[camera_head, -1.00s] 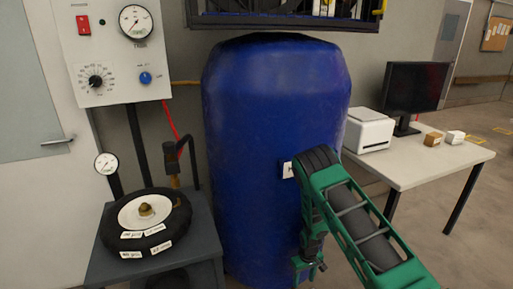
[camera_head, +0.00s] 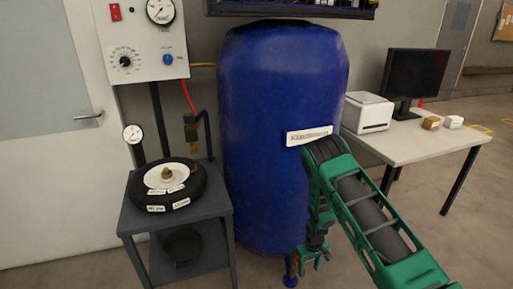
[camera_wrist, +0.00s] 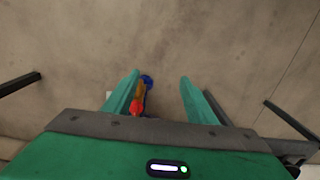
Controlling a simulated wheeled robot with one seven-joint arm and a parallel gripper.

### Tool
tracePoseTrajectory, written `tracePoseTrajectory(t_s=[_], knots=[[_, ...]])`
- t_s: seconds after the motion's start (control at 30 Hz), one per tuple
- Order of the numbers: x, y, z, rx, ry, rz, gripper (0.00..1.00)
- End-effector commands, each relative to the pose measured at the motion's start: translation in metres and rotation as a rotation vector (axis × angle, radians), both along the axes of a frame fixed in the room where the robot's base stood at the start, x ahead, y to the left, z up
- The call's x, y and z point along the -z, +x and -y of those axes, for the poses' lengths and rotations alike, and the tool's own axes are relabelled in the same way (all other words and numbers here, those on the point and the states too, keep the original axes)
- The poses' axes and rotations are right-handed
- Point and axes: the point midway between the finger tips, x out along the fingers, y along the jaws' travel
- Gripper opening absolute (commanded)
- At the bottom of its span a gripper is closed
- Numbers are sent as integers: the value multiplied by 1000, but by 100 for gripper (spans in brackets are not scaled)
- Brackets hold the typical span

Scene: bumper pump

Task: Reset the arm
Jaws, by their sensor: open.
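My green arm reaches in from the lower right in the head view. My gripper (camera_head: 316,256) hangs at its end, in front of the lower right side of the blue tank. In the wrist view my gripper (camera_wrist: 158,92) points down at the floor, its two green fingers apart with nothing held between them. A small red, orange and blue fitting (camera_wrist: 141,96) shows below, beside the left finger; it appears to be at the foot of the tank.
The blue tank (camera_head: 270,120) stands mid-view. Left of it, a dark cart (camera_head: 136,218) carries a black tire (camera_head: 192,194) below a control panel (camera_head: 140,45). At right, a white table (camera_head: 440,150) bears a printer (camera_head: 367,113) and a monitor (camera_head: 416,80). Open floor (camera_head: 60,280) lies at left.

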Motion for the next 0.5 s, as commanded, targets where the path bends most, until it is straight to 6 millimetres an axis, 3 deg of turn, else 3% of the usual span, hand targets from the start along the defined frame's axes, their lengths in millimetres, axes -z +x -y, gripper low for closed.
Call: tracePoseTrajectory(t_s=[0.5], knots=[[-96, 12, 51, 120, -22, 14, 52]])
